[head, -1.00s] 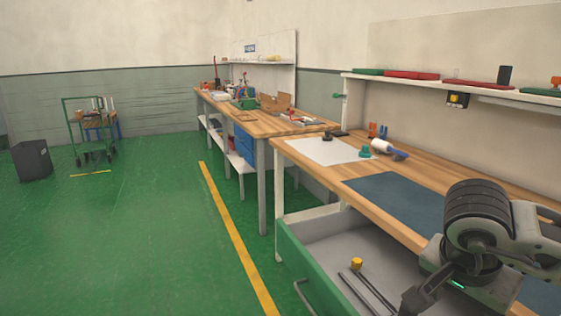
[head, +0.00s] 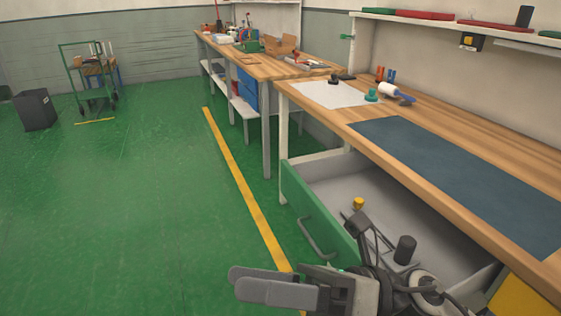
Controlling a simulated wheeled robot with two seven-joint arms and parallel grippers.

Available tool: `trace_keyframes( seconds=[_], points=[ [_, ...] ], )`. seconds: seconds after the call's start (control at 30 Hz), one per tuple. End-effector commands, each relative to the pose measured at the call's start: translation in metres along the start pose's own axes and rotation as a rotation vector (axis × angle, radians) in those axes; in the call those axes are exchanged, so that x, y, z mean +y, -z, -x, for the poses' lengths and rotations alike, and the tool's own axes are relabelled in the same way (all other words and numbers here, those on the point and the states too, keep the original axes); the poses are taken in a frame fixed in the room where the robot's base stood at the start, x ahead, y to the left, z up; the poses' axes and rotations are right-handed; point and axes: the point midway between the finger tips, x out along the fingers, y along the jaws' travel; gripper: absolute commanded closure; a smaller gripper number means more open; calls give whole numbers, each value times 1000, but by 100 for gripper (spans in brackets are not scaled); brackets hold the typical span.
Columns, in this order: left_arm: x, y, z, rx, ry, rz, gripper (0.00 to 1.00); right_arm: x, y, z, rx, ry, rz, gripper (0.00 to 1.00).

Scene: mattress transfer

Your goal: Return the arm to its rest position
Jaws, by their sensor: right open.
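My right arm comes in at the bottom of the head view, low at the front of the open drawer (head: 318,240). My right gripper (head: 238,282) points left over the green floor, with its two grey fingers side by side. It is open and nothing shows between the fingers. Part of the arm hides the near part of the drawer. My left gripper is not in view.
The wooden workbench (head: 440,170) carries a dark blue mat (head: 455,180), a white sheet (head: 328,94) and a white roller (head: 392,91). A yellow object (head: 358,203) lies in the drawer. The green floor (head: 140,200) at left is clear; a bin (head: 35,110) and a cart (head: 88,75) stand farther off.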

Motion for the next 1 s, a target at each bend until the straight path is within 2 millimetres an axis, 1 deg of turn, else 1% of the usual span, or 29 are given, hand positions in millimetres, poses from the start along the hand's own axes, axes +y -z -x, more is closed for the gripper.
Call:
trace_keyframes(
  seconds=[0.03, 0.07, 0.1, 0.13, 0.17, 0.2, 0.27, 0.3, 0.33, 0.37, 0.4, 0.47, 0.5, 0.6, 0.7, 0.8, 1.0],
  points=[
    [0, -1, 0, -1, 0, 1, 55, -10, -18, 9, -221, 3, -210, 41],
    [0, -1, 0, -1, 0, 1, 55, -20, -28, 19, -352, 7, -338, 41],
    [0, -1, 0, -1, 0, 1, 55, -36, -39, 37, -526, 15, -510, 41],
    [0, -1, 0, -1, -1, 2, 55, -50, -42, 54, -656, 21, -643, 41],
    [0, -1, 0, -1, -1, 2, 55, -66, -42, 72, -784, 28, -774, 41],
    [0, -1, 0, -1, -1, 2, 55, -86, -36, 95, -935, 37, -932, 41],
    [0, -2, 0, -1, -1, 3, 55, -112, -17, 128, -1138, 49, -1144, 41],
    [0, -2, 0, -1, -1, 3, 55, -126, 0, 149, -1263, 55, -1274, 41],
    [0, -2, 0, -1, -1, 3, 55, -136, 15, 163, -1350, 62, -1365, 41],
    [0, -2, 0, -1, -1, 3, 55, -144, 31, 175, -1433, 65, -1450, 41],
    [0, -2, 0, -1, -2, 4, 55, -153, 52, 190, -1535, 71, -1554, 41],
    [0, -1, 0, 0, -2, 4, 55, -161, 84, 208, -1669, 76, -1691, 41],
    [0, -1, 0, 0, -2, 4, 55, -164, 104, 217, -1745, 80, -1767, 41],
    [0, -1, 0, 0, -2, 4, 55, -167, 142, 232, -1888, 84, -1910, 41],
    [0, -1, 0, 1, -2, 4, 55, -166, 163, 239, -1968, 86, -1987, 41],
    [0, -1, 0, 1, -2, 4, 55, -166, 171, 240, -1995, 85, -2015, 41],
    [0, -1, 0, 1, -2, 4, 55, -166, 171, 240, -1994, 87, -2015, 41]
  ],
)
